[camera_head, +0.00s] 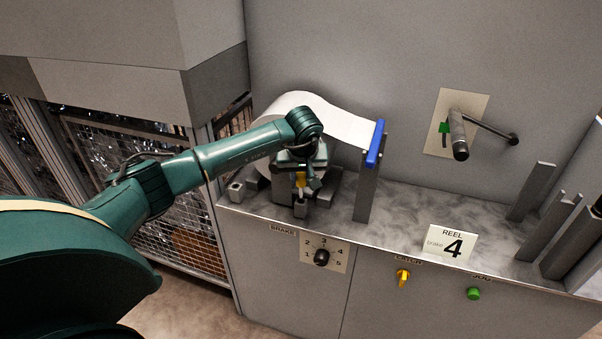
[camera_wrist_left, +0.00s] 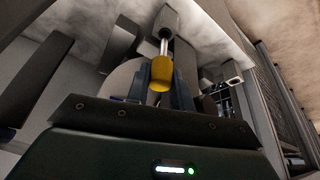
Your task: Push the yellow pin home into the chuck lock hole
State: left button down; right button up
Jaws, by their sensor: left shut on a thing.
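The yellow pin (camera_head: 300,180) shows just below my left gripper (camera_head: 303,174) in the head view. In the left wrist view the pin's yellow head (camera_wrist_left: 161,76) sits between the dark fingers of my left gripper (camera_wrist_left: 164,92), which is shut on it. A bare silver shaft (camera_wrist_left: 164,46) shows between the yellow head and a grey block (camera_wrist_left: 167,17), apparently the chuck lock. My right gripper is not in view.
A white paper reel (camera_head: 295,104) stands behind my left wrist, its web running to a blue-topped post (camera_head: 375,145). A "REEL 4" sign (camera_head: 451,244) stands on the grey ledge (camera_head: 400,219). A brake dial (camera_head: 322,257) is on the front panel. Grey uprights (camera_head: 530,192) stand at right.

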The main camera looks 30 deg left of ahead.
aim_at(301, 186)
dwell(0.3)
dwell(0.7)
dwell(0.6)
pick_arm(q)
jog(key=shift+f, duration=0.15)
jog(key=shift+f+b, duration=1.8)
jog(key=shift+f, duration=0.45)
jog(key=shift+r+p, duration=1.5)
jog(key=shift+r, duration=0.5)
